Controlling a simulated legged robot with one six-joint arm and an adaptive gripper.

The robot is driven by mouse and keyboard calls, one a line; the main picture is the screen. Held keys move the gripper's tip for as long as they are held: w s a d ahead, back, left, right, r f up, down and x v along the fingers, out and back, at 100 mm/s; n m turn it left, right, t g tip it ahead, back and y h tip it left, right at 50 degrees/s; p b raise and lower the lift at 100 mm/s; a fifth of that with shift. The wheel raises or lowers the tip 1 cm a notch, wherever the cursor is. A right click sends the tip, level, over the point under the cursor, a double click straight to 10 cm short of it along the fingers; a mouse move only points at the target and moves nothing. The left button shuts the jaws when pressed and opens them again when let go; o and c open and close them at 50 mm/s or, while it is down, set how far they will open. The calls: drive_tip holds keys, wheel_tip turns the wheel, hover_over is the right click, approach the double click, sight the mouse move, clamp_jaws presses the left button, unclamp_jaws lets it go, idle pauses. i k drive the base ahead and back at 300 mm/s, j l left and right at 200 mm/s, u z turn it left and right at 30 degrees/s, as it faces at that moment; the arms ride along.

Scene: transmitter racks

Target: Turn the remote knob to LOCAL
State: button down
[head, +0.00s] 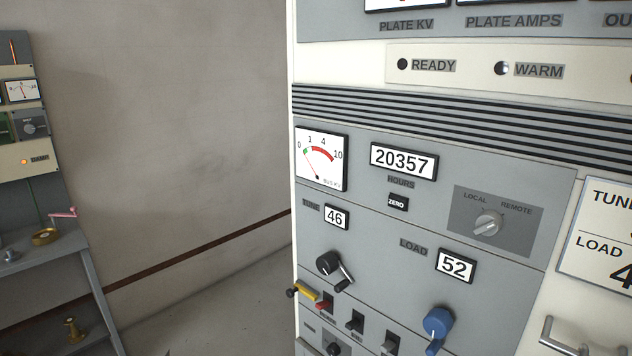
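The remote knob (488,223) is a small light-grey round knob on a darker grey plate (465,226) on the front of the rack. The words LOCAL and REMOTE are printed above it, LOCAL to the upper left and REMOTE to the upper right. The knob is small in the picture, and I cannot tell for sure which word its pointer faces. Nothing touches or covers it. My gripper is not in view.
The rack's front also carries a black crank knob (329,264), a blue knob (438,322), several switches and a metal handle (563,340) at lower right. A grey bench (60,256) stands at far left. The floor (215,318) between is clear.

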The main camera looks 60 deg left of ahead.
sight(488, 223)
drive_tip(key=u, duration=1.9)
drive_tip(key=i+l+z, duration=0.1)
drive_tip(key=z, duration=0.15)
